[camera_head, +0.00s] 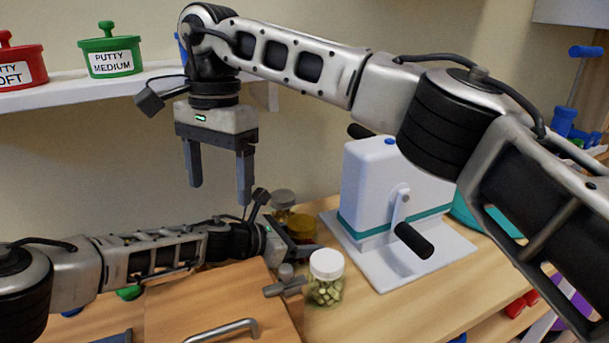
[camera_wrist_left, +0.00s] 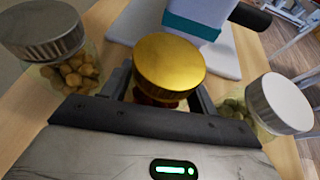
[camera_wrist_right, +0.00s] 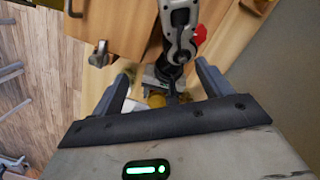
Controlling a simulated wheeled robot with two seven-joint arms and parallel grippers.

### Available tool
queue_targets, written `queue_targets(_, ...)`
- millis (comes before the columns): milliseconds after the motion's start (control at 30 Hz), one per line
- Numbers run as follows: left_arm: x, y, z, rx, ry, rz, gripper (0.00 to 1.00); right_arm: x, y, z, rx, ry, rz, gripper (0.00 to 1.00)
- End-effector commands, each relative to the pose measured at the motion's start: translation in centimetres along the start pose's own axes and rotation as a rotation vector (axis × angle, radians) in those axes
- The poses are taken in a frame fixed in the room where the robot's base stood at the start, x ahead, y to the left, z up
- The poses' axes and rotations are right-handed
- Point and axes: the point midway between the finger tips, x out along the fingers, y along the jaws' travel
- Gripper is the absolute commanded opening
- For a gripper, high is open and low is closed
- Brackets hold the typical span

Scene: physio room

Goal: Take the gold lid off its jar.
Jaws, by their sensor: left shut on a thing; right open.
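The jar with the gold lid (camera_wrist_left: 168,62) stands upright on the bench, with dark red contents below the lid. In the head view the lid (camera_head: 302,222) is partly hidden by my left gripper (camera_head: 292,242). That gripper reaches in low from the left, its fingers on either side of the jar, below the lid. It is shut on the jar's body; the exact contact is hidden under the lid. My right gripper (camera_head: 219,194) is open and empty, pointing down, above and to the left of the jar. The gold lid shows small in the right wrist view (camera_wrist_right: 157,100).
A white-lidded jar (camera_head: 326,278) stands close in front, and a grey-lidded jar (camera_head: 283,200) close behind. A white crank device (camera_head: 390,185) is to the right. A wooden cabinet (camera_head: 215,292) with a metal handle lies in front. Putty tubs (camera_head: 110,58) stand on a shelf (camera_head: 75,92).

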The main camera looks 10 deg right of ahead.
Motion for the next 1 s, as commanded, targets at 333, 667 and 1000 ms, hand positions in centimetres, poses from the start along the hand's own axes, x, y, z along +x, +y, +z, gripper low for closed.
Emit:
queue_targets(333,0.0,0.0,0.1,0.0,-0.001,0.0,0.0,-5.8,-6.0,15.1,0.034,-0.617,-0.322,0.78)
queue_targets(667,0.0,0.0,0.1,0.0,-0.001,0.0,0.0,-18.6,-10.4,23.8,0.573,-1.428,-0.373,0.78)
queue_targets(1000,0.0,0.0,0.1,0.0,-0.001,0.0,0.0,-25.9,-15.1,20.6,1.558,-2.154,0.118,0.78)
